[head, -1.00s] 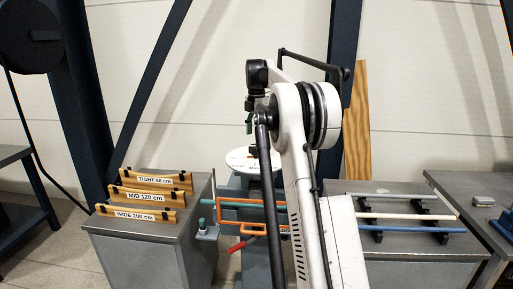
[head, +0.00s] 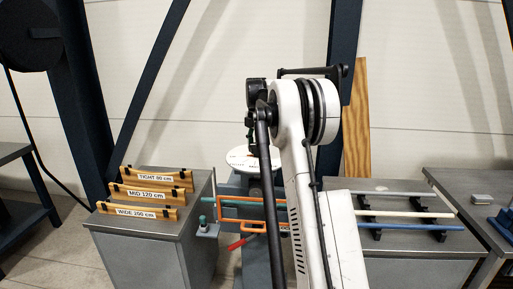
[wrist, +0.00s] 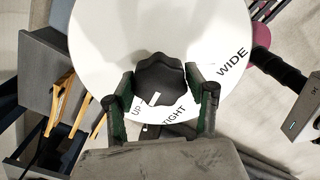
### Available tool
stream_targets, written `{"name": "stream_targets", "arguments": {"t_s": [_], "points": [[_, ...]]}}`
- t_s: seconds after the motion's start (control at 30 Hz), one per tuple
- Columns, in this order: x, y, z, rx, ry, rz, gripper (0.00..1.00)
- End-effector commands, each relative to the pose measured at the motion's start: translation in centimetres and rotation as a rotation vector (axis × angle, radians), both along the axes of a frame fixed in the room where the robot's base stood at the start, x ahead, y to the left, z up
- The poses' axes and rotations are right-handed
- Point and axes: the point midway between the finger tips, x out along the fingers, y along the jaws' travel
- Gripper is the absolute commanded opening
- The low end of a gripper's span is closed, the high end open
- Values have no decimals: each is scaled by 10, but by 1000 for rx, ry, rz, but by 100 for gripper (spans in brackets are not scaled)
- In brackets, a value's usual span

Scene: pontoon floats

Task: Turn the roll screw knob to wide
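The roll screw knob (wrist: 160,75) is dark and lobed, in the middle of a white round dial (wrist: 95,45). The dial reads WIDE at the right, TIGHT near the bottom and UP at the lower left. A small white mark on the knob points down, between UP and TIGHT. My gripper (wrist: 160,80) is open, its green-padded fingers on either side of the knob; I cannot tell whether they touch it. In the head view the dial (head: 238,158) sits behind my arm, with my gripper (head: 249,145) just above it; the knob is hidden there.
Left bench (head: 155,240) holds wooden gauges marked TIGHT 80 cm, MID 120 cm and WIDE 200 cm. An orange frame (head: 225,223) and a red lever (head: 238,243) are below the dial. Bars lie on black supports on the right bench (head: 390,255).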

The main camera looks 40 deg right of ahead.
Motion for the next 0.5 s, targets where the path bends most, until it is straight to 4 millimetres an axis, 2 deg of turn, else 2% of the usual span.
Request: {"name": "stream_targets", "arguments": {"t_s": [0.03, 0.2, 0.5], "points": [[0, 0, 0, 0, 0, 0, 42], [0, 0, 0, 0, 0, 0, 20], [0, 0, 0, 0, 0, -39, 20]]}}
